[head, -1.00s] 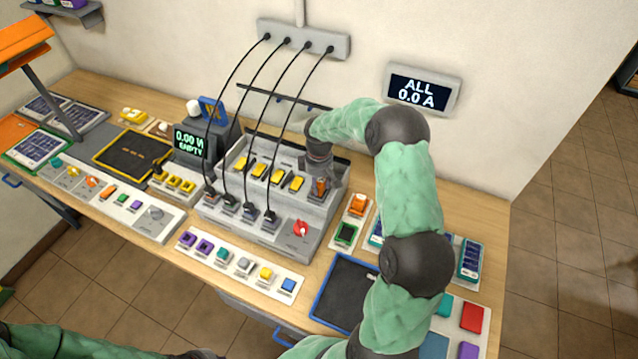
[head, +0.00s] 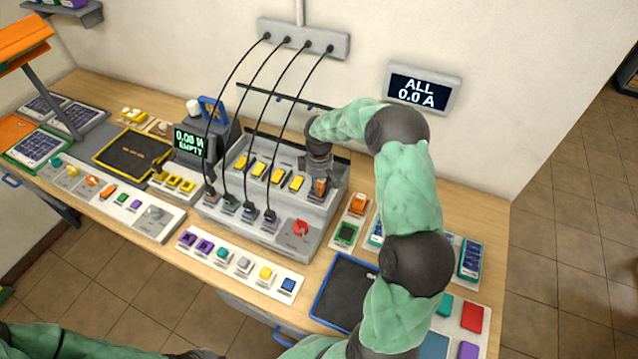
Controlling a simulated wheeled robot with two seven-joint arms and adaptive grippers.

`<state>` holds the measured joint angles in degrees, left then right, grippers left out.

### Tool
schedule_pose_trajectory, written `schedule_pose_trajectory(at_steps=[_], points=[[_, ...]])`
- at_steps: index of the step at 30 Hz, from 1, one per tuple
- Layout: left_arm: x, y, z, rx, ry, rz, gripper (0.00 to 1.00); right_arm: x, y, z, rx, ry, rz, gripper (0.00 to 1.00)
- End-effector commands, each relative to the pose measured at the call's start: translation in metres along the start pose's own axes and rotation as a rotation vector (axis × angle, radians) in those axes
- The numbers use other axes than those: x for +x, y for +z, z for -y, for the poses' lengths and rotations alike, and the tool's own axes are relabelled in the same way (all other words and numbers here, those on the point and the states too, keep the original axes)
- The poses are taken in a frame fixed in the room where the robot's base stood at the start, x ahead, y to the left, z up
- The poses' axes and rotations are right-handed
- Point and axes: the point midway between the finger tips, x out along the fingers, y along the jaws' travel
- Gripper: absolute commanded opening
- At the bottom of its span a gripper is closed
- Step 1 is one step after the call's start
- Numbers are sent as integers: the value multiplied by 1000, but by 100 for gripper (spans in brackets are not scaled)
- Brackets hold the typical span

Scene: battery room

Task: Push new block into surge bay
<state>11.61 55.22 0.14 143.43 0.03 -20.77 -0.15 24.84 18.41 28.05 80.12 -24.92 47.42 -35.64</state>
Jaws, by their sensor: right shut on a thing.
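The grey charging unit (head: 262,226) stands on the bench, with several yellow blocks (head: 278,175) in a row of bays along its top. An orange block (head: 320,187) is at the right end of this row, below my right gripper (head: 319,172). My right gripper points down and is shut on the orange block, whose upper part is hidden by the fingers. The block seems to be at or in the end bay; its depth cannot be told. Only a dark end of my left arm (head: 198,354) shows at the bottom edge; its jaws cannot be made out.
Several black cables (head: 250,115) hang from a wall strip (head: 304,40) to the unit's front. A red knob (head: 299,230) is on its right front. A wall display (head: 424,88) reads "ALL 0.0 A". A blue-rimmed tray (head: 322,316) and a switch strip (head: 240,262) lie in front.

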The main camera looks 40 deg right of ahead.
Motion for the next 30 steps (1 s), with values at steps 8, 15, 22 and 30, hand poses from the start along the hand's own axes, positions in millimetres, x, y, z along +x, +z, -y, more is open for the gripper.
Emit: schedule_pose_trajectory(at_steps=[8,15,22,30], points=[[3,0,1,0,0,0,0,5,0,0,0,1,0,6],[6,0,2,0,0,0,0,10,0,0,0,1,0,6],[6,0,2,0,0,0,0,10,0,0,0,0,0,51],[4,0,2,0,0,0,0,8,0,0,0,0,0,51]])
